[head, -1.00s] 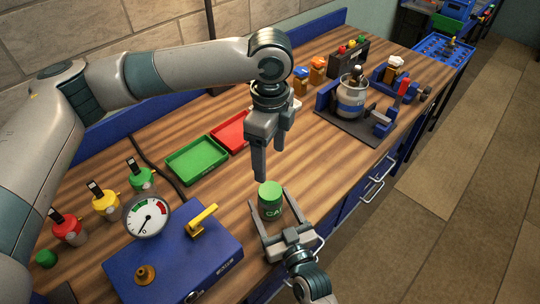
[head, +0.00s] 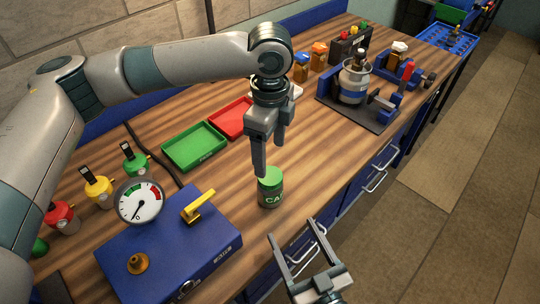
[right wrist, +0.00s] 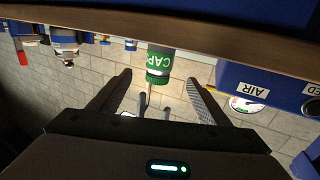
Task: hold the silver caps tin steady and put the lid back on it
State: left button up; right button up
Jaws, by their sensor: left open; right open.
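The caps tin (head: 270,197) stands upright on the wooden counter near its front edge. Its body looks dark grey with a green "CA…" label. A green lid (head: 271,175) sits on its top and looks level. In the right wrist view the tin (right wrist: 160,56) appears upside down with the ribbed green lid (right wrist: 157,77) at its lower end. My left gripper (head: 271,160) is open and empty, pointing down just above the lid; one fingertip overlaps the lid's edge, and contact cannot be told. My right gripper (head: 291,230) is open and empty, apart from the tin, in front of the counter edge.
A blue box (head: 170,245) with a yellow handle and a gauge (head: 138,202) stands left of the tin. Green (head: 195,146) and red (head: 232,118) trays lie behind. A dark mat with a blue-banded pot (head: 352,84) is further right. Counter right of the tin is clear.

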jog(key=shift+b+v, duration=0.3)
jog(key=shift+v, duration=1.2)
